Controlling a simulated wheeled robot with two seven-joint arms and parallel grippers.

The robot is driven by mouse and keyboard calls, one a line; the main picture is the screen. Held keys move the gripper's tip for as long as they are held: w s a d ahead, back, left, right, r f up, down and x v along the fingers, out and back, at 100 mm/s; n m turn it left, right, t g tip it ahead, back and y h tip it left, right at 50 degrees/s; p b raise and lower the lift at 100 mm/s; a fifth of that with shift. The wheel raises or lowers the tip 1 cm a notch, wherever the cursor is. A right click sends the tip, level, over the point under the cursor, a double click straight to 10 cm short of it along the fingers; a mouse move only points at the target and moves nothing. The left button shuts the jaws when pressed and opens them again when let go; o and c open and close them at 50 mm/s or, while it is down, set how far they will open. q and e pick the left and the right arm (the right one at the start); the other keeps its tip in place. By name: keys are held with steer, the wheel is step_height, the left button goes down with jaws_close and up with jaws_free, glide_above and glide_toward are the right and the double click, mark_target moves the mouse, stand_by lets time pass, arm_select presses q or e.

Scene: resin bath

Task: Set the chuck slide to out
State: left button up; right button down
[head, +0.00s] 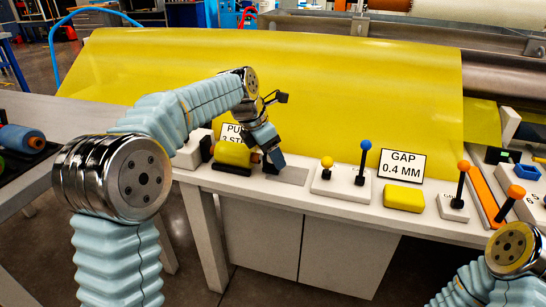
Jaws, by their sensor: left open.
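I cannot tell for sure which part is the chuck slide. Small print on the lever base is too small to read. My left gripper (274,164) points down at the bench by a grey plate, right of the yellow roll, well to the left of these levers. It is open; its fingertips are small and partly hidden. My right gripper is outside the picture; only its arm shows at the lower right.
A yellow-knob lever (327,172) and a blue-knob lever (363,163) share a white base. A "GAP 0.4 MM" sign (402,166) stands behind a yellow block (404,198). A yellow sheet (330,85) spans the back.

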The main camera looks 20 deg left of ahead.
arm_select(q)
steer(key=shift+d+f, duration=0.15)
steer(key=shift+f, duration=0.3)
steer(key=shift+c, duration=0.4)
